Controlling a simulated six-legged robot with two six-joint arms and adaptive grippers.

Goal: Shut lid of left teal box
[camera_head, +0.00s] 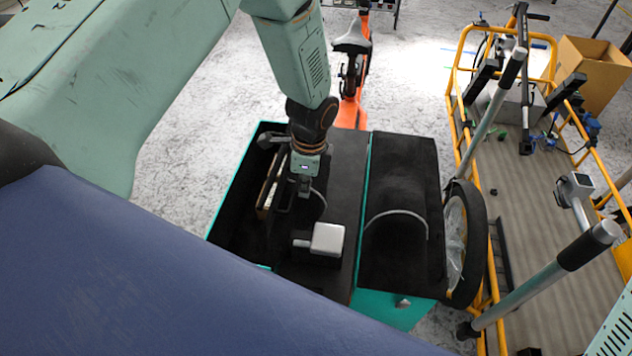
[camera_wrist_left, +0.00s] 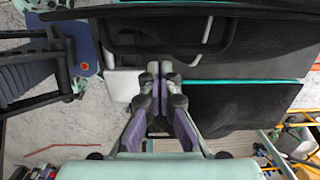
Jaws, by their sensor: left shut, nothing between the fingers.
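The left teal box (camera_head: 223,208) shows in the head view as a black box with thin teal edges. Its dark inside shows along the left side, so it is not fully covered. A black panel (camera_head: 346,175) on its right side, with a thin curved handle, looks like its lid; its exact tilt is hard to tell. My left gripper (camera_head: 292,200) is shut and empty, pointing down over this box. My right gripper is not in view.
A second teal box with a flat black lid (camera_head: 402,200) is directly right. A pale grey block (camera_head: 327,240) is near the front, and a brown-edged item (camera_head: 270,186) is inside the left box. A wheel (camera_head: 465,240) and yellow-railed cargo bike (camera_head: 452,85) stand farther right.

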